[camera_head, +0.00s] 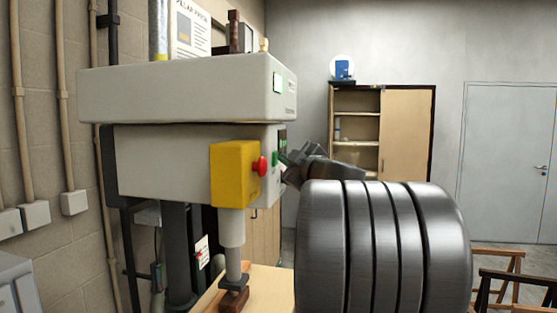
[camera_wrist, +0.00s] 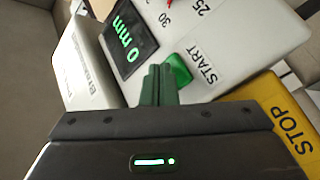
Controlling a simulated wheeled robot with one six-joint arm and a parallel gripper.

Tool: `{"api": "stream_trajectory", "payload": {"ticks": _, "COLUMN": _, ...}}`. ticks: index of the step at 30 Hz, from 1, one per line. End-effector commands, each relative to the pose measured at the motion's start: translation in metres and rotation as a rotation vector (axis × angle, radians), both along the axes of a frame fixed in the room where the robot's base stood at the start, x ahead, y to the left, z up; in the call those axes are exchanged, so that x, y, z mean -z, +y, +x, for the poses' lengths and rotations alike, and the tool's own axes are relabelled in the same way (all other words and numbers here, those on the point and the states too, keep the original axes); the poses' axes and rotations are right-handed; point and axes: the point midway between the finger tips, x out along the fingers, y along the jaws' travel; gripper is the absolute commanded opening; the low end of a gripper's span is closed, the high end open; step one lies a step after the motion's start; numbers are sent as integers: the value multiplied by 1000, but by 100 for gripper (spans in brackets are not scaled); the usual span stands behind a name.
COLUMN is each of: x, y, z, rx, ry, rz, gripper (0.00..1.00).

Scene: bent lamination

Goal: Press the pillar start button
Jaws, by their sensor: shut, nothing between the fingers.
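The pillar drill's light grey head (camera_head: 165,165) stands on the left in the head view. Its green start button (camera_wrist: 178,70) lies beside the START label (camera_wrist: 202,63) in the wrist view, and its edge shows in the head view (camera_head: 275,158). My gripper (camera_wrist: 160,68) is shut and empty, its fingertips right beside the button, overlapping its left side in the wrist view. I cannot tell whether they touch it. In the head view my gripper (camera_head: 285,157) reaches the head's right face, partly hidden by my arm.
A yellow box (camera_head: 234,175) with a red stop button (camera_head: 262,166) juts out close to the start button; its STOP label (camera_wrist: 292,125) shows in the wrist view. A display (camera_wrist: 130,45) reads 0 mm. A wooden cabinet (camera_head: 407,130) stands behind.

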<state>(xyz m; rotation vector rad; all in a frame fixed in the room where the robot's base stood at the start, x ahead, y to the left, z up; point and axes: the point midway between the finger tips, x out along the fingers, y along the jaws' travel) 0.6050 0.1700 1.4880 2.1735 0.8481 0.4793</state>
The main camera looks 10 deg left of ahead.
Motion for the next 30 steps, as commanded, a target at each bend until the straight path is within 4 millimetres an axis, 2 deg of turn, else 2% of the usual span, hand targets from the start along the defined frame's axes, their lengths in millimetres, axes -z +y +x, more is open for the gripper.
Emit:
{"api": "stream_trajectory", "payload": {"ticks": 14, "x": 0, "y": 1, "z": 0, "rx": 0, "ry": 0, "rz": 0, "gripper": 0}}
{"api": "stream_trajectory", "payload": {"ticks": 24, "x": -1, "y": -14, "z": 0, "rx": 1, "ry": 1, "rz": 0, "gripper": 0}}
{"api": "stream_trajectory", "payload": {"ticks": 30, "x": 0, "y": -16, "z": 0, "rx": 0, "ry": 0, "rz": 0, "gripper": 0}}
